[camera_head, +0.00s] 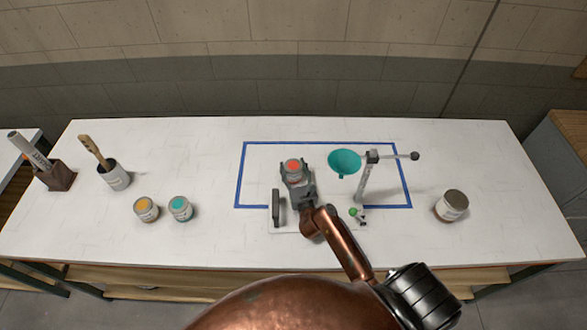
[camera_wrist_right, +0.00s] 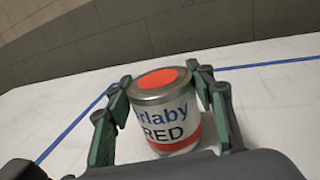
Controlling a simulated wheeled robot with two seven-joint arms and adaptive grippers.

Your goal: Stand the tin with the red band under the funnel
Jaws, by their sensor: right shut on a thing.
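The tin with the red band (camera_wrist_right: 170,120) is upright in the right wrist view, with a red lid top, the word RED on its white label and a red band low down. Its red top also shows in the head view (camera_head: 293,166). My right gripper (camera_wrist_right: 160,100) is shut on it, one finger on each side. In the head view my right gripper (camera_head: 298,178) is inside the blue outline, left of the funnel. The teal funnel (camera_head: 344,161) hangs from a grey stand (camera_head: 366,178). Whether the tin touches the table cannot be told. My left gripper is not in view.
A brush pot (camera_head: 117,178) and a dark wooden block (camera_head: 57,177) are further left. A grey-topped tin (camera_head: 452,205) stands right. A small green-topped item (camera_head: 354,212) is near the stand's foot.

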